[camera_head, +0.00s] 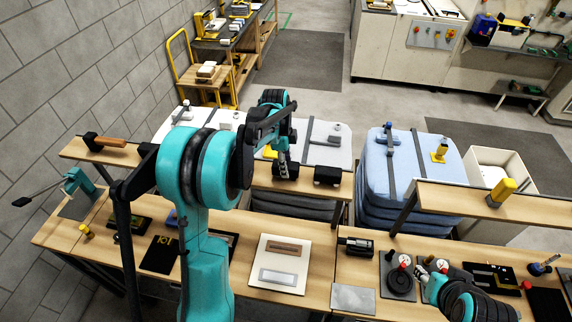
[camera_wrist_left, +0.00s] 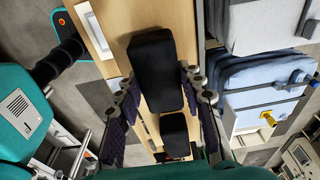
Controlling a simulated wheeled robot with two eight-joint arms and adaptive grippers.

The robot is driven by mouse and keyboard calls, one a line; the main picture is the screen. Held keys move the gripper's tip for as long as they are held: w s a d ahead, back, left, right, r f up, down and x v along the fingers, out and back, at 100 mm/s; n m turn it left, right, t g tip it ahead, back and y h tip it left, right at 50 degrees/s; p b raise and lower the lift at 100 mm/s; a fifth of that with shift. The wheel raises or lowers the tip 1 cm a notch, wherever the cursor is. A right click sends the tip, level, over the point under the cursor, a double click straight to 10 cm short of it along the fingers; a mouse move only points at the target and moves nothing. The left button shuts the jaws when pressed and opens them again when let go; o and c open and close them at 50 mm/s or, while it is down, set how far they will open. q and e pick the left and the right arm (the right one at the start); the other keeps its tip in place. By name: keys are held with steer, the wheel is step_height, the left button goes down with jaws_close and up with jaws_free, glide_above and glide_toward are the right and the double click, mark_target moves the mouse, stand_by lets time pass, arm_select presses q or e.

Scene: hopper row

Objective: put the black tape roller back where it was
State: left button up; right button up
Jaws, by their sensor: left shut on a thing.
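My left gripper (camera_head: 284,157) is over the raised wooden shelf (camera_head: 262,178), fingers pointing down. It is shut on a dark block-like thing, the black tape roller (camera_head: 287,171) as far as I can tell. In the left wrist view the black tape roller (camera_wrist_left: 152,72) sits between the fingers of the left gripper (camera_wrist_left: 160,88). I cannot tell whether it touches the shelf. A second black block (camera_head: 327,175) is on the shelf just right of it, apart from it. My right gripper (camera_head: 430,268) is low at the right, over the bench; its fingers are too small to judge.
A wooden-handled black tool (camera_head: 106,143) lies at the shelf's left end. Below, the bench holds a white board (camera_head: 281,256), a grey plate (camera_head: 352,298) and several dark tools. Blue padded stacks (camera_head: 408,165) stand behind. The second shelf (camera_head: 455,199) carries a yellow-topped thing (camera_head: 501,192).

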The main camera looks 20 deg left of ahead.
arm_select(q)
steer(key=o, duration=0.8)
steer(key=shift+f, duration=0.2)
steer(key=o, duration=0.4)
steer(key=shift+o, duration=0.2)
steer(key=shift+r, duration=0.5)
step_height(320, 180, up, 11)
steer(key=a, duration=0.1)
steer(key=s+d+r+n+t+y, duration=0.1)
steer(key=s+d+r+n+t, duration=0.15)
steer(key=s+d+n, duration=0.65)
steer(key=s+d+f+n+t, duration=0.1)
steer(key=s+f+n+t, duration=0.1)
steer(key=s, duration=0.5)
steer(key=s+d+f+n+t, duration=0.1)
steer(key=s+f+n+t, duration=0.1)
steer(key=s+f+n, duration=0.2)
steer(key=s+f, duration=0.1)
steer(key=s, duration=0.2)
steer(key=shift+d, duration=0.25)
